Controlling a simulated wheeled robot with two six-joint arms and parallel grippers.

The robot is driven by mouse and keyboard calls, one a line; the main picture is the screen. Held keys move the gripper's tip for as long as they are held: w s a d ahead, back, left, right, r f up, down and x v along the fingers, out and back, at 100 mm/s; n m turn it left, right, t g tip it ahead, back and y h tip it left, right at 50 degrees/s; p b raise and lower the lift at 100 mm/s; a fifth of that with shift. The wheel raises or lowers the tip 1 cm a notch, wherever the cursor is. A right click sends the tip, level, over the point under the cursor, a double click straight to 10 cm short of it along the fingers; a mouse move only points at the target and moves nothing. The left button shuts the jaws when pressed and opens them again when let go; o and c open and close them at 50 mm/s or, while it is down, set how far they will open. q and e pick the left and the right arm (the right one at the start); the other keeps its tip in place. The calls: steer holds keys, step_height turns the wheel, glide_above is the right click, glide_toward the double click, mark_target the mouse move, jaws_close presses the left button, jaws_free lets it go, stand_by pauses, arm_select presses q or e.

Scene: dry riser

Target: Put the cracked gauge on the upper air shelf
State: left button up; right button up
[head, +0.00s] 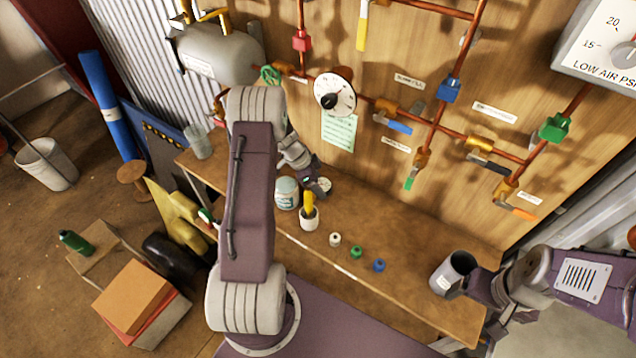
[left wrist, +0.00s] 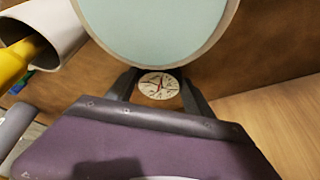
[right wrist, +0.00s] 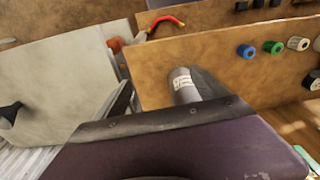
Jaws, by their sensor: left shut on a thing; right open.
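A small round gauge (left wrist: 158,86) with a pale face and red and dark marks sits between the fingertips of my left gripper (left wrist: 157,92), which is shut on it. In the head view, my left gripper (head: 312,186) holds this gauge (head: 323,185) just right of a white jar (head: 286,193), above the wooden bench (head: 420,262). Whether its face is cracked is too small to tell. My right gripper (head: 472,284) is open beside a dark grey labelled cup (head: 453,272) at the bench's right end. I cannot identify the upper air shelf.
A yellow item stands in a white cup (head: 309,218). White, green (head: 356,251) and blue (head: 379,265) caps lie along the bench. A large dial (head: 334,92), copper pipes and coloured valves cover the wall panel behind.

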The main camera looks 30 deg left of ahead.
arm_select(q)
steer(key=shift+f+b, duration=0.15)
steer(key=shift+b, duration=0.2)
steer(key=o, duration=1.6)
steer(key=shift+r+p, duration=0.4)
steer(key=shift+p, duration=0.1)
steer(key=shift+s+a+r, duration=0.1)
steer(key=shift+a+r, duration=0.1)
steer(key=shift+r, duration=0.15)
steer(key=b+v, duration=0.1)
steer(key=v, duration=1)
steer(key=shift+s+f, duration=0.1)
steer(key=shift+s, duration=0.05)
steer(key=shift+d, duration=0.1)
